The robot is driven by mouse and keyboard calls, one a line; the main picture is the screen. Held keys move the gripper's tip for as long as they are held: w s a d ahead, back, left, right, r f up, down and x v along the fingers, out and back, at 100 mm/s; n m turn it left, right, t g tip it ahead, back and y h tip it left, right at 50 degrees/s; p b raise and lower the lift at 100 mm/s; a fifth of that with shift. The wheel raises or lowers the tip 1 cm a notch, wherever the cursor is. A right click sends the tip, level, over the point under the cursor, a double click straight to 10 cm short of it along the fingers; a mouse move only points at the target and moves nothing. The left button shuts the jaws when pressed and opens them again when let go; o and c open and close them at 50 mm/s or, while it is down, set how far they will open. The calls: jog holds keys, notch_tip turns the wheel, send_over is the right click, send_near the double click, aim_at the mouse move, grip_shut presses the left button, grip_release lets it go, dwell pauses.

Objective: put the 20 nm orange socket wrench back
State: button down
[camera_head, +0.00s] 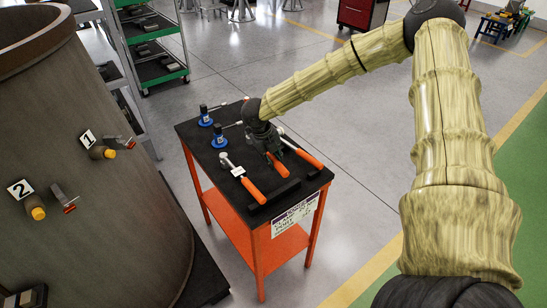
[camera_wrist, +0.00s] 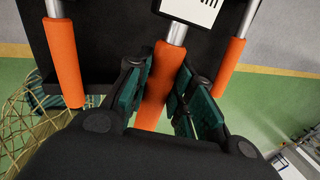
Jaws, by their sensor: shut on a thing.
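Three socket wrenches with orange handles lie side by side on the black top of a small orange-legged table (camera_head: 225,128). My gripper (camera_head: 272,153) is over the middle wrench (camera_head: 278,166). In the wrist view, its green-padded fingers (camera_wrist: 158,95) are shut on the orange handle of this middle wrench (camera_wrist: 163,68). A white tag (camera_wrist: 190,10) sits at its shaft, cut off at the frame edge, so its number cannot be read. The left wrench (camera_head: 250,187) carries a white tag. The right wrench (camera_head: 302,154) lies beyond my gripper.
Two blue-based tools (camera_head: 205,120) stand at the table's far left. A black bar (camera_head: 272,194) lies along the near edge, above a white sign (camera_head: 295,214). A large brown cylinder (camera_head: 85,170) with numbered tags 1 and 2 stands left. Open floor lies right and behind.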

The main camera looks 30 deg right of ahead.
jog(key=shift+f+b, duration=0.8)
jog(key=shift+f, duration=1.1)
jog(key=shift+s+f+b, duration=0.1)
jog(key=shift+f+b, duration=0.25)
jog(key=shift+f, duration=1.05)
dwell(2.0)
jog(key=c, duration=1.2)
grip_release()
jog(key=shift+o, duration=0.2)
jog(key=v, duration=1.2)
jog(key=shift+f, duration=0.1)
